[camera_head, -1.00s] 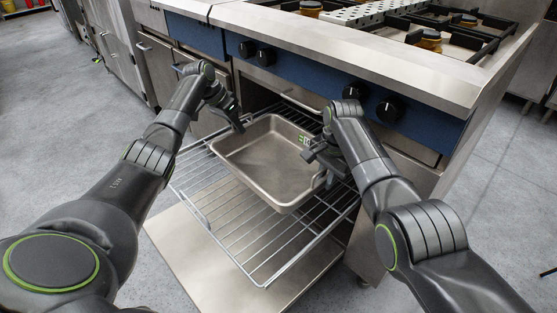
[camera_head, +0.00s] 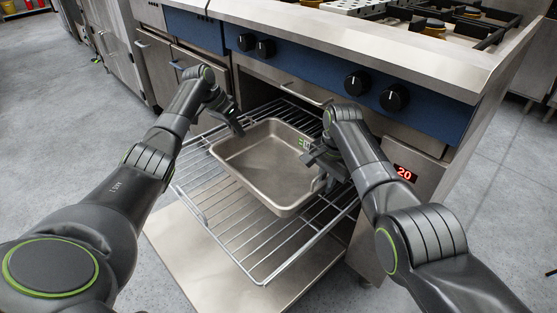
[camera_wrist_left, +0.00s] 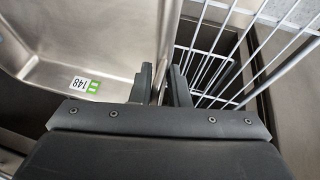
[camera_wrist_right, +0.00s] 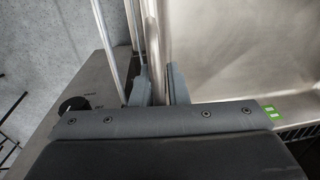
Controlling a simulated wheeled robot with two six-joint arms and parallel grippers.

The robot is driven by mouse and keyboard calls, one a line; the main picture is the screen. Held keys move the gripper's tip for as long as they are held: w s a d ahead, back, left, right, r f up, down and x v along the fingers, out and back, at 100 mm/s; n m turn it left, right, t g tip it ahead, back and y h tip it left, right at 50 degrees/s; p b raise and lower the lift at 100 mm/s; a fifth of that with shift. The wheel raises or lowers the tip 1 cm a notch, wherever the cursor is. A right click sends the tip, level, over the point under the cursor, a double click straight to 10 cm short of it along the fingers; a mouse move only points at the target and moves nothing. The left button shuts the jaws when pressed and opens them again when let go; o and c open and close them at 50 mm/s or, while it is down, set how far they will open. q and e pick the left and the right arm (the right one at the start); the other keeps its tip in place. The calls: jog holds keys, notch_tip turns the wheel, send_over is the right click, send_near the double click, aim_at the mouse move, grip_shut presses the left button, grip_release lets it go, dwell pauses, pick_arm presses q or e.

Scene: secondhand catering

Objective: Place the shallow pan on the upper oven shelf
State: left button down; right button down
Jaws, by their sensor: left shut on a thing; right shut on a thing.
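The shallow pan (camera_head: 262,165) is an empty, rectangular steel tray, roughly level, over the pulled-out wire oven shelf (camera_head: 248,254). I cannot tell whether it touches the wires. My left gripper (camera_head: 238,127) is shut on its left rim; in the left wrist view the pan wall (camera_wrist_left: 120,35) passes between the fingers (camera_wrist_left: 166,84), with a label "148" inside. My right gripper (camera_head: 322,172) is shut on the right rim; the right wrist view shows the pan (camera_wrist_right: 230,60) beside the fingers (camera_wrist_right: 158,85). The fingertips are partly hidden in the head view.
The oven front with dark knobs (camera_head: 357,82) and a red "20" display (camera_head: 404,173) stands behind. An open steel door panel (camera_head: 200,258) lies below the shelf. Burners (camera_head: 430,28) are on top. The floor at left (camera_head: 60,130) is clear.

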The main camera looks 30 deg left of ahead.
pick_arm(q)
jog(key=shift+a+f+b, duration=0.1)
jog(key=shift+f+b, duration=0.45)
jog(key=shift+b, duration=0.05)
pick_arm(e)
jog(key=shift+d+f, duration=0.2)
jog(key=shift+f, duration=0.65)
pick_arm(q)
jog(key=c, duration=1.8)
grip_release()
jog(key=shift+f, duration=0.1)
pick_arm(e)
jog(key=c, duration=1.8)
grip_release()
jog(key=shift+c, duration=0.2)
pick_arm(q)
jog(key=o, duration=0.4)
pick_arm(e)
jog(key=o, duration=0.4)
jog(key=shift+a+r, duration=0.1)
jog(key=shift+r, duration=0.05)
jog(key=shift+o, duration=0.2)
jog(key=shift+r, duration=0.1)
pick_arm(q)
jog(key=v, duration=1.2)
pick_arm(e)
notch_tip(320, 180, up, 12)
jog(key=shift+s+d, duration=0.2)
jog(key=shift+d, duration=0.25)
